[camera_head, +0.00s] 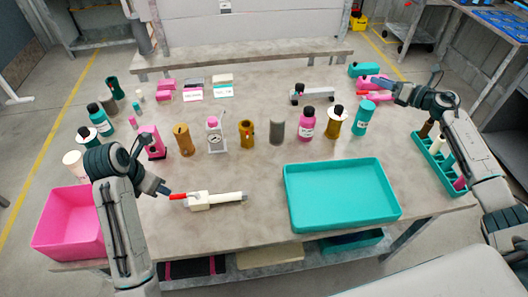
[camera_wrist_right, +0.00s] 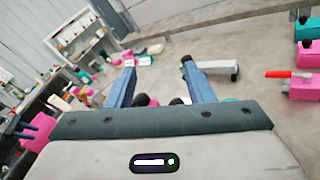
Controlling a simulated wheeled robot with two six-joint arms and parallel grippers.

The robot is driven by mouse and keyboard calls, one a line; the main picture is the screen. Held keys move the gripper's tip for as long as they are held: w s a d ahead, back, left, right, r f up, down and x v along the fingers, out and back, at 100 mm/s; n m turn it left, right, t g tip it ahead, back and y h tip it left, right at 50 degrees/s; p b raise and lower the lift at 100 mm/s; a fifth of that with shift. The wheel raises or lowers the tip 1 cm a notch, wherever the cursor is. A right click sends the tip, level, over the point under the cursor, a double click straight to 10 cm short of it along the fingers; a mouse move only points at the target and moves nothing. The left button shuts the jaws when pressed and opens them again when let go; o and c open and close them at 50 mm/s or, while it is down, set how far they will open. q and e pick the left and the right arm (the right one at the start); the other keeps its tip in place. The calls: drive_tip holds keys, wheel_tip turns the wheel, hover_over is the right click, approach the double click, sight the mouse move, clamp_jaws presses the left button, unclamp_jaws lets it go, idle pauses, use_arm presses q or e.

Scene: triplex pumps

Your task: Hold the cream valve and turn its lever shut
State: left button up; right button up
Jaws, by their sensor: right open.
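The cream valve (camera_head: 212,200) lies on the table, left of centre, with its pipe running left to right. Its red lever (camera_head: 178,196) points left, roughly in line with the pipe. My left gripper (camera_head: 163,190) is just left of the lever's tip, apart from the valve body; whether it touches the lever or how wide its jaws are is unclear. My right gripper (camera_head: 383,82) is far off at the back right of the table, over pink and red parts. In the right wrist view its two blue fingers (camera_wrist_right: 160,85) are spread with nothing between them.
A teal tray (camera_head: 340,225) lies right of the valve. A pink bin (camera_head: 62,225) stands left. Several bottles and cups stand in a row behind the valve. A teal rack (camera_head: 437,165) stands at the right edge. The table around the valve is mostly clear.

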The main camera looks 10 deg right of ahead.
drive_tip(key=s+a+f+n+g+y, duration=0.2)
drive_tip(key=a+f+n+g, duration=0.15)
drive_tip(key=a+f, duration=0.55)
drive_tip(key=s+a+f+n+g+y, duration=0.25)
drive_tip(key=a+f+n, duration=0.2)
drive_tip(key=a, duration=0.85)
drive_tip(key=n+g+y, duration=0.1)
drive_tip(key=n+g, duration=0.6)
drive_tip(key=n, duration=0.1)
approach(229, 195)
drive_tip(key=x, duration=1)
clamp_jaws()
